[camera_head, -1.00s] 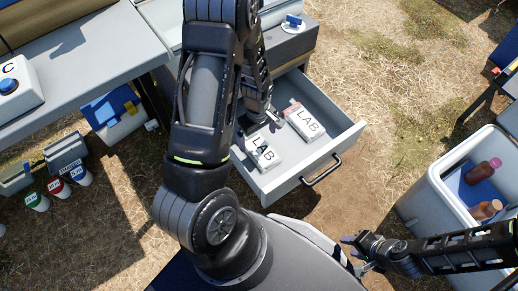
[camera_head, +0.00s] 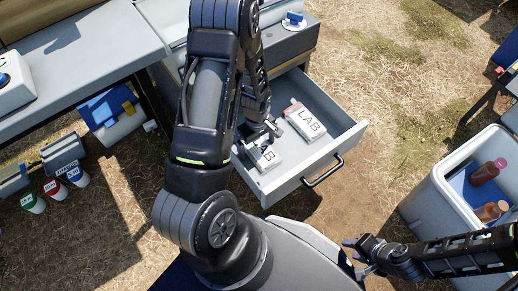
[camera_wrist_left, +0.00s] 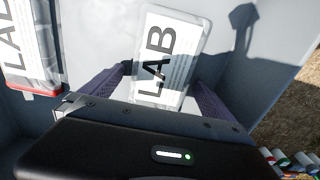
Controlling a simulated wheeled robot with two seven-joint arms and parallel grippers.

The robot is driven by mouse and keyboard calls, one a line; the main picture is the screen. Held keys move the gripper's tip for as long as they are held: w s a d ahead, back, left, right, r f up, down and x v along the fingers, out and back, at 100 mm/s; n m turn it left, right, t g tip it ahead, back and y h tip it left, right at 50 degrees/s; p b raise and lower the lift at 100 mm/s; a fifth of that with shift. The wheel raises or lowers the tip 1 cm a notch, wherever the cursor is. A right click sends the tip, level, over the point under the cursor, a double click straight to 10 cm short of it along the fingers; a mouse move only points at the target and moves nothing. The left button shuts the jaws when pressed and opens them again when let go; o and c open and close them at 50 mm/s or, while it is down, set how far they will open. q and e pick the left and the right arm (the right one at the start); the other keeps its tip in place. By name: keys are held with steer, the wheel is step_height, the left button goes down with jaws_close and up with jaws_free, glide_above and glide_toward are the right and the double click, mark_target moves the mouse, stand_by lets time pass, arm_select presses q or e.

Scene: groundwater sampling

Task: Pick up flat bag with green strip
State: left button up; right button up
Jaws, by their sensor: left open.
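Two flat white bags lettered LAB lie in the open drawer. The nearer bag (camera_head: 268,158) is partly covered by my left gripper in the head view, and no coloured strip shows on it. The other bag (camera_head: 306,120) has a red strip at one end. My left gripper (camera_head: 266,132) is open over the nearer bag. In the left wrist view its fingers (camera_wrist_left: 164,76) are on either side of the nearer bag (camera_wrist_left: 165,45), whose lower end is hidden by the gripper body. The red-strip bag (camera_wrist_left: 33,50) lies to the left there. My right gripper (camera_head: 354,248) is away from the drawer.
The grey drawer (camera_head: 345,137) has raised walls and a black handle (camera_head: 322,172) on its front. A white cooler (camera_head: 430,190) with brown bottles stands at right. A grey table (camera_head: 85,60), a blue-lidded box (camera_head: 112,108) and several small cups are at left.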

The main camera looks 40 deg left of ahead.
mark_target(257, 146)
arm_select(q)
steer(key=c, duration=1.4)
step_height(257, 146, up, 10)
steer(key=p, duration=0.4)
